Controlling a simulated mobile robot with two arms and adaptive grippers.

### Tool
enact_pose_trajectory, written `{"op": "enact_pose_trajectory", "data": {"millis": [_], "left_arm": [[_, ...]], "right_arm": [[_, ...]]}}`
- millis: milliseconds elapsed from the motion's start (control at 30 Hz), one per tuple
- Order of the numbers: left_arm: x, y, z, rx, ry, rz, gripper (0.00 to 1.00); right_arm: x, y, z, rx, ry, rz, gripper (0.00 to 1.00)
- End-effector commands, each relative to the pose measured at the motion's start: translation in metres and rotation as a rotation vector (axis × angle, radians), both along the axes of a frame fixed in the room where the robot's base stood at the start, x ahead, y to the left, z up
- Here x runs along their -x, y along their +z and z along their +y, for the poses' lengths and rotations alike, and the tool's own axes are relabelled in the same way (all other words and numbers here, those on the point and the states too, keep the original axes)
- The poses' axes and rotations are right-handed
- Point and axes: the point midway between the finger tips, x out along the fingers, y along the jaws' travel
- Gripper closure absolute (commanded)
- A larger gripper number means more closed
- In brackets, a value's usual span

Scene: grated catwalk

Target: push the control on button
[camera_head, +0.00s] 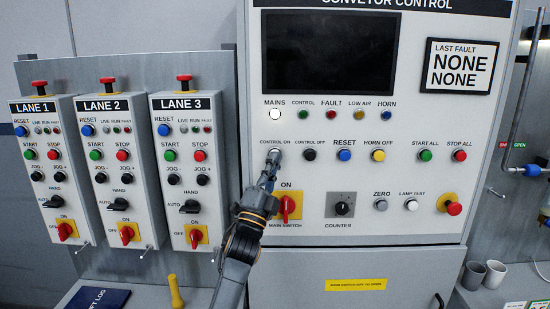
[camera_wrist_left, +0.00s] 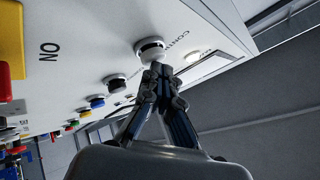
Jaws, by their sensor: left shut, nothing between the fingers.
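In the left wrist view the white button (camera_wrist_left: 150,46) shows just beyond my fingertips. My left gripper (camera_head: 270,163) is shut and empty, its tips pointing at the button and partly covering it in the head view. In the left wrist view the tips of my left gripper (camera_wrist_left: 160,70) overlap the button's near edge; I cannot tell whether they touch or press it. My right gripper is not in view.
The black CONTROL OFF button (camera_head: 309,155) sits just right of CONTROL ON. The red MAIN SWITCH (camera_head: 287,208) lies below it, close to my arm. The LANE 3 box (camera_head: 187,150) stands to the left. Two cups (camera_head: 483,274) stand at lower right.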

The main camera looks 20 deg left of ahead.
Motion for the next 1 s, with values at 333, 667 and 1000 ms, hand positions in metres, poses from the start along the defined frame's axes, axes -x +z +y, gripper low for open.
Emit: {"op": "enact_pose_trajectory", "data": {"millis": [333,667,1000], "left_arm": [[-0.004,0.0,0.002,0.0,0.0,0.0,1.0],[-0.008,0.0,0.003,0.001,0.001,0.0,1.0],[-0.011,0.0,0.004,0.001,0.001,0.0,1.0]], "right_arm": [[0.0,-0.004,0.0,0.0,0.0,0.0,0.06],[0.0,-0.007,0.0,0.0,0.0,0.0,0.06],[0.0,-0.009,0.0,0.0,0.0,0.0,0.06]]}}
